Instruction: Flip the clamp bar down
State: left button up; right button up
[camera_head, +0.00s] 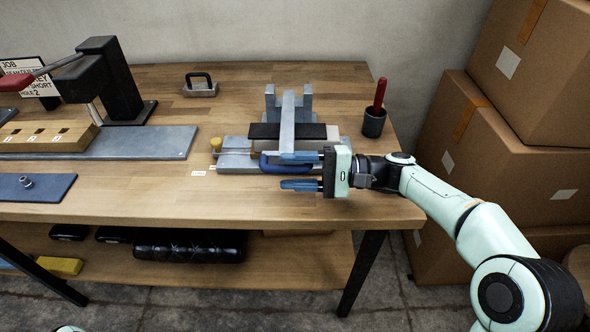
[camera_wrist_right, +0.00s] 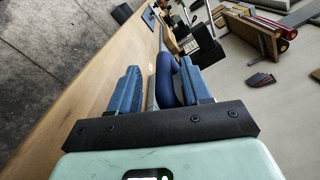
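The clamp fixture has a long grey clamp bar (camera_head: 288,120) running from its rear uprights (camera_head: 270,102) toward the front, over a black-topped block (camera_head: 262,131). The bar looks low and close to the block; contact cannot be told. A blue loop handle (camera_head: 266,164) is at its front end. My right gripper (camera_head: 284,171) is open at the handle, its blue fingers pointing left. In the right wrist view the handle (camera_wrist_right: 167,82) shows between the open fingers (camera_wrist_right: 160,88), closer to the right one; the grip is not closed. My left gripper is out of view.
A dark cup with a red-handled tool (camera_head: 374,122) stands right of the fixture. A yellow knob (camera_head: 216,144) is at its left. A black press (camera_head: 108,80) and a wooden block (camera_head: 48,136) are farther left. Cardboard boxes (camera_head: 510,140) stack at right. The front tabletop is clear.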

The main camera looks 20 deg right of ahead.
jog(key=shift+w+d+f, duration=0.1)
jog(key=shift+d+f, duration=0.1)
jog(key=shift+d, duration=0.05)
jog(key=shift+d, duration=0.35)
jog(key=p+v, duration=0.1)
jog(key=v, duration=0.4)
jog(key=shift+d+r, duration=0.1)
jog(key=v, duration=0.2)
jog(key=p+v, duration=0.1)
jog(key=v, duration=0.4)
jog(key=shift+s+r, duration=0.1)
jog(key=shift+s, duration=0.2)
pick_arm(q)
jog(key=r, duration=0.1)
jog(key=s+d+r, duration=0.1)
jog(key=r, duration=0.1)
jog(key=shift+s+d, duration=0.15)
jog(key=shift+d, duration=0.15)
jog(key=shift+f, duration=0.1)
